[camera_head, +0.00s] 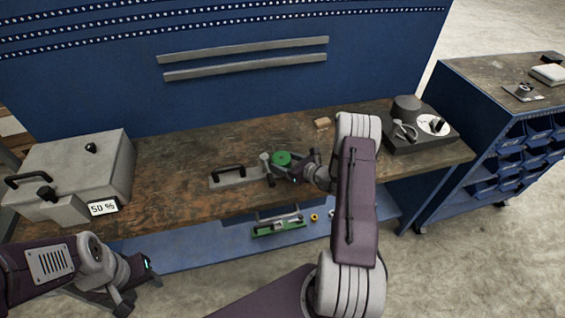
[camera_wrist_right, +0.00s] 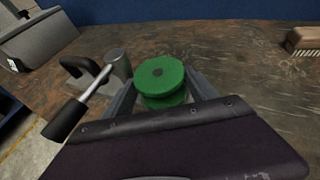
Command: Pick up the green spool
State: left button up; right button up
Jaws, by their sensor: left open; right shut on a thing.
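The green spool (camera_head: 282,158) is on the workbench near the middle in the head view. In the right wrist view the spool (camera_wrist_right: 160,82) stands upright between the fingers, with its round top and lower flange showing. My right gripper (camera_head: 279,169) is shut on the spool, one finger on each side; it also shows in the right wrist view (camera_wrist_right: 160,97). Whether the spool touches the bench is hidden. My left gripper (camera_head: 137,298) is open and empty, low at the left in front of the bench.
A grey plate with a black handle (camera_head: 236,177) and a metal post (camera_wrist_right: 118,64) stand close left of the spool. A grey case (camera_head: 85,165) sits at the left, a dark device (camera_head: 415,135) at the right. A wooden brush (camera_head: 322,123) lies behind. The bench (camera_head: 170,160) is clear between.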

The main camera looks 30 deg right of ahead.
aim_at(288, 161)
jog(key=shift+r, duration=0.1)
jog(key=r, duration=0.4)
jog(key=shift+s+d+r+b, duration=0.2)
jog(key=shift+s+d+b, duration=0.1)
jog(key=shift+d+b, duration=0.1)
jog(key=s+d+r, duration=0.5)
jog(key=s+r, duration=0.1)
jog(key=s, duration=0.3)
jog(key=shift+s+r+b, duration=0.2)
jog(key=shift+r+b, duration=0.05)
jog(key=shift+b, duration=0.15)
jog(key=shift+d, duration=0.1)
